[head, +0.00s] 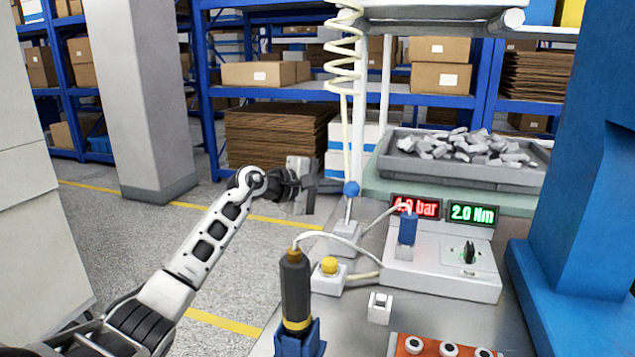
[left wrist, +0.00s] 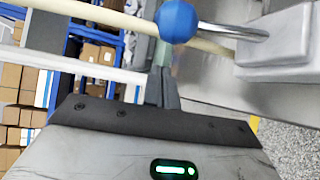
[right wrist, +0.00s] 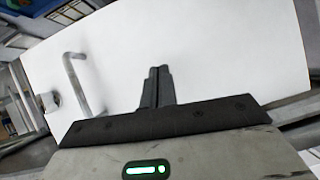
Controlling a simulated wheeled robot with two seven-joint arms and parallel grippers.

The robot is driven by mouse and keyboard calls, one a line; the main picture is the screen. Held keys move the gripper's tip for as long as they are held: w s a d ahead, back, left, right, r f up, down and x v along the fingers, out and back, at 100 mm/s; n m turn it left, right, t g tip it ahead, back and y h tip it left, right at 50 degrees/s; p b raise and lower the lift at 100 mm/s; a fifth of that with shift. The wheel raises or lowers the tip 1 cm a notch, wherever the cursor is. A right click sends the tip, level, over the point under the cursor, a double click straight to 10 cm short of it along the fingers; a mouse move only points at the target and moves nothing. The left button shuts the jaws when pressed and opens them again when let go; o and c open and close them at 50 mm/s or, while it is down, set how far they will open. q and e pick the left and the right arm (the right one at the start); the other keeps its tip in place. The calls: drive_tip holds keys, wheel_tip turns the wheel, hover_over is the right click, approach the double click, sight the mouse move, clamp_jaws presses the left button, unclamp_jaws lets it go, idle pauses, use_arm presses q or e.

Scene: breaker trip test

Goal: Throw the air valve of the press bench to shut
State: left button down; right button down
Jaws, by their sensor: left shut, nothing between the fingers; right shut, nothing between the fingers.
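The air valve is a lever with a blue ball knob (head: 351,188) on a thin rod, rising nearly upright from a pale grey block (head: 343,244) on the bench. My left gripper (head: 313,187) is shut and empty, just left of the knob with a gap in the head view. In the left wrist view the blue knob (left wrist: 179,20) is just beyond my shut fingertips (left wrist: 160,75); its metal rod runs right to the grey block (left wrist: 280,45). Whether they touch cannot be told. My right gripper (right wrist: 157,75) is shut and empty, outside the head view.
A dark screwdriver (head: 295,290) stands in a blue holder. A yellow button box (head: 329,274) and a console (head: 440,275) reading 2.0 Nm sit nearby. A coiled hose (head: 343,50) hangs above the valve. A blue column (head: 590,150) blocks the right. A white panel (right wrist: 200,60) faces my right wrist.

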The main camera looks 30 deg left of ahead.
sight(349, 205)
use_arm(q)
drive_tip(key=shift+s+d+r+p, duration=0.2)
drive_tip(key=shift+s+d+r, duration=0.05)
drive_tip(key=shift+s+d, duration=0.3)
drive_tip(key=shift+s+d+r+p, duration=0.15)
drive_tip(key=shift+s+d+r, duration=0.05)
drive_tip(key=shift+s+d, duration=0.35)
use_arm(e)
drive_tip(key=shift+w+r, duration=0.1)
drive_tip(key=shift+r, duration=0.05)
use_arm(q)
drive_tip(key=shift+s+b, duration=0.15)
drive_tip(key=shift+b, duration=0.75)
use_arm(e)
drive_tip(key=shift+w, duration=0.15)
use_arm(q)
drive_tip(key=shift+t, duration=0.3)
use_arm(e)
drive_tip(key=shift+f, duration=0.25)
